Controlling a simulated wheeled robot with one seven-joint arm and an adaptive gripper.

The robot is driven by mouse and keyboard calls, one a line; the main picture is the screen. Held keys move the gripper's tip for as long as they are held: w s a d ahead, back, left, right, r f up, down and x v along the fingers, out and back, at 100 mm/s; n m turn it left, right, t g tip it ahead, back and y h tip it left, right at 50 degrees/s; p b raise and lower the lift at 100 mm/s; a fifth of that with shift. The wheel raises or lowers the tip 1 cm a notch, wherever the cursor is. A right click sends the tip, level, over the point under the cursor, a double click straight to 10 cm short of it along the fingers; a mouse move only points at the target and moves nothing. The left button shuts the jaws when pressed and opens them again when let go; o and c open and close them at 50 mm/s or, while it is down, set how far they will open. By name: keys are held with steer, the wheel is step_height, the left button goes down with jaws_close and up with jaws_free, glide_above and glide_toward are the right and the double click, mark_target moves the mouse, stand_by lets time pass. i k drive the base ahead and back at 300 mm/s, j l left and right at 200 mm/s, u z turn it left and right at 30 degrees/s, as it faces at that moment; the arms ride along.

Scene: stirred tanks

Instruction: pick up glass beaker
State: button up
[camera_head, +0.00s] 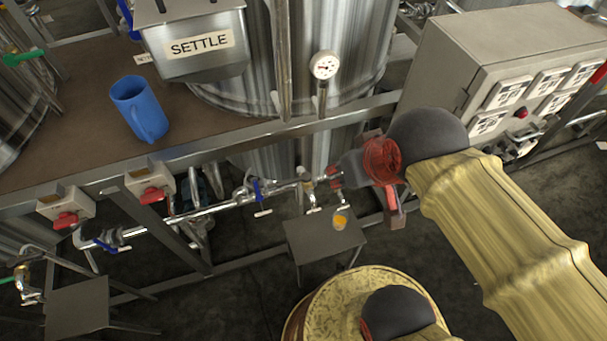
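A small clear glass beaker (340,219) with orange-yellow contents stands on a small grey stand (310,243) below the pipes. My gripper (335,178) points left from the end of my yellow-sleeved arm. In the picture it is just above the beaker, apart from it, with the pipe valves behind. Its fingers are small and blend with the fittings, so their opening is unclear. Nothing is visibly held.
A blue mug (139,108) and a SETTLE bin (196,42) are on the brown deck. A horizontal pipe with blue-handled valves (257,191) runs behind the stand. A grey control cabinet (470,70) stands right. Another small stand (78,308) is lower left.

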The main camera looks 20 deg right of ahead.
mark_target(340, 219)
steer(key=j+z, duration=0.15)
steer(key=z, duration=0.35)
steer(key=k+j+z, duration=0.25)
steer(key=j, duration=0.25)
steer(key=k+j+z, duration=0.2)
steer(key=j, duration=0.3)
steer(key=k+j+z, duration=0.25)
steer(key=k+j, duration=0.5)
steer(key=j, duration=0.05)
